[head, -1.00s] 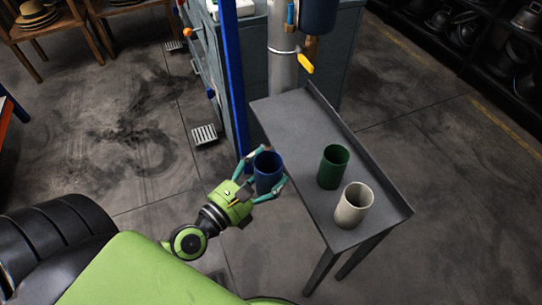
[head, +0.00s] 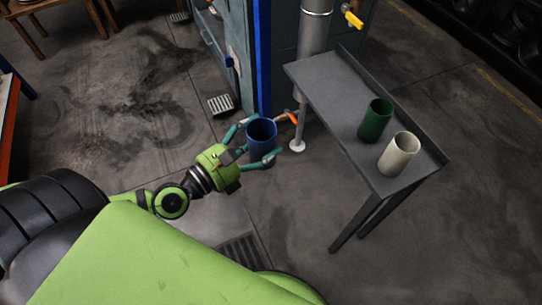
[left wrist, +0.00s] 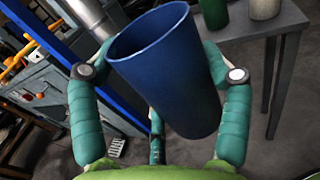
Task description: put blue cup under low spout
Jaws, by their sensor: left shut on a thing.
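The blue cup (head: 262,132) is upright and held above the floor, left of the grey table. My left gripper (head: 262,143) is shut on it, with one finger on each side. In the left wrist view the blue cup (left wrist: 165,65) fills the middle, between the teal fingers (left wrist: 155,85); its inside looks empty. A small orange-handled fitting (head: 290,117) shows low, just right of the cup, partly hidden behind it; I cannot tell whether it is the low spout. A yellow handle (head: 352,17) sits higher up by the grey pipe. My right gripper is out of view.
A green cup (head: 375,122) and a cream cup (head: 398,155) stand on the grey table (head: 335,88). A blue post (head: 262,60) and the grey pipe (head: 313,30) rise behind the held cup. A floor grate (head: 221,104) lies left of the post. The floor at left is open.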

